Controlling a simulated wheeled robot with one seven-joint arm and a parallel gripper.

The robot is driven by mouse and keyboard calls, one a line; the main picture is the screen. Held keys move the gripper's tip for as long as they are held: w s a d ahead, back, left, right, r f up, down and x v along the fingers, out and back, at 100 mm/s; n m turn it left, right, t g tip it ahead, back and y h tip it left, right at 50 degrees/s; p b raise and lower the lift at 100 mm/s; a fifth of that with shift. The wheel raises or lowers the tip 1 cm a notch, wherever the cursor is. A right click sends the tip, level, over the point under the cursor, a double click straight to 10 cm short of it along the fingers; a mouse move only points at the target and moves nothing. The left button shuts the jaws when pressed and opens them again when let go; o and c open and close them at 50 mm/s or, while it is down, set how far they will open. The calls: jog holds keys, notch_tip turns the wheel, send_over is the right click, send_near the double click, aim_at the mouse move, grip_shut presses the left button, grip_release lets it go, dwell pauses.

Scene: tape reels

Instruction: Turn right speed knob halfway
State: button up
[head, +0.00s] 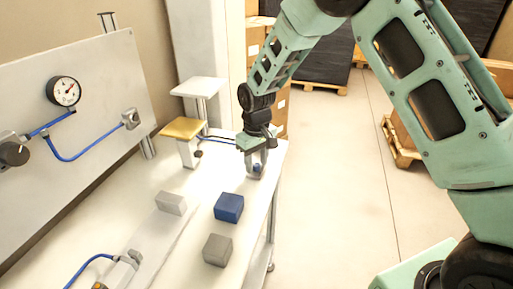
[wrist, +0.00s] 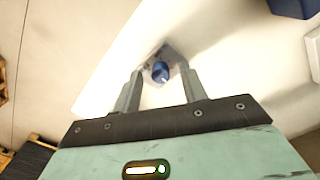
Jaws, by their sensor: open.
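A small blue knob (head: 257,168) sits on a grey mount near the right edge of the white table (head: 140,235). The wrist view also shows the blue knob (wrist: 160,72) on its grey, angular mount. My gripper (head: 259,161) points down over it and is open. In the wrist view its two fingers stand one on each side of the knob, with gaps visible between them and it. The knob's far side and any markings on it are too small to tell.
A blue block (head: 229,207) and two grey blocks (head: 170,203) (head: 217,249) lie in front of my gripper. A yellow-topped stand (head: 184,128) is behind it to the left. A panel with a gauge (head: 65,91) and blue hoses stands at left.

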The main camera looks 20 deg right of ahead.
aim_at(257, 164)
notch_tip(257, 164, up, 17)
jog(key=b, duration=0.2)
jog(key=shift+r, duration=0.1)
dwell(0.4)
jog(key=s+a+n, duration=0.1)
jog(key=s+a, duration=0.3)
jog(key=s, duration=0.3)
jog(key=s+a+n, duration=0.1)
jog(key=s+a, duration=0.2)
jog(key=s, duration=0.5)
jog(key=s+f, duration=0.2)
jog(key=s, duration=0.7)
jog(key=s+d+f+n, duration=0.1)
jog(key=s+f, duration=0.2)
jog(key=s, duration=0.6)
jog(key=shift+s+n+y, duration=0.3)
jog(key=shift+s, duration=0.1)
